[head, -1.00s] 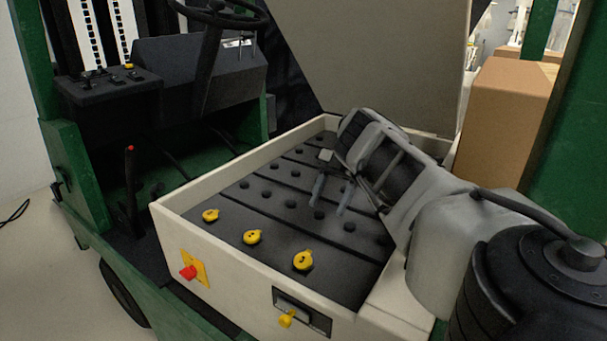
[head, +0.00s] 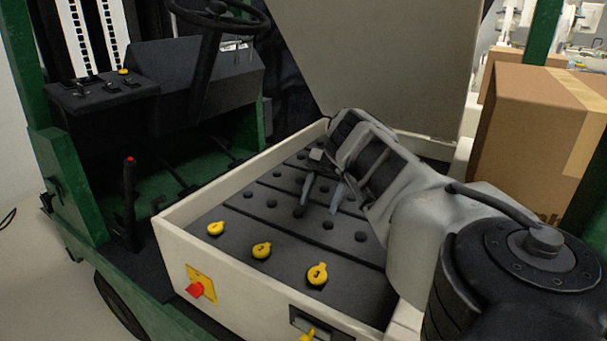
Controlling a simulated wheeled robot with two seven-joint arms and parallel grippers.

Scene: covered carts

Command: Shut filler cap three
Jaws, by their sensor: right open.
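Three yellow filler caps sit in the front row of the dark battery top (head: 240,212): a left one (head: 215,228), a middle one (head: 261,250) and a right one (head: 317,274). Each has a small dark mark in its middle; I cannot read any number or tell which are shut. My right gripper (head: 322,197) is open and empty. It is above the battery's middle rows, behind the right yellow cap and apart from it. Its arm comes in from the right and hides part of the battery's right side. My left gripper is not in view.
A pale tray wall (head: 230,290) surrounds the battery, with a red knob (head: 195,289) on its front. A raised grey cover (head: 385,65) stands behind. A cardboard box (head: 525,130) is at right. A steering wheel (head: 218,15) and red-tipped lever (head: 130,200) are at left.

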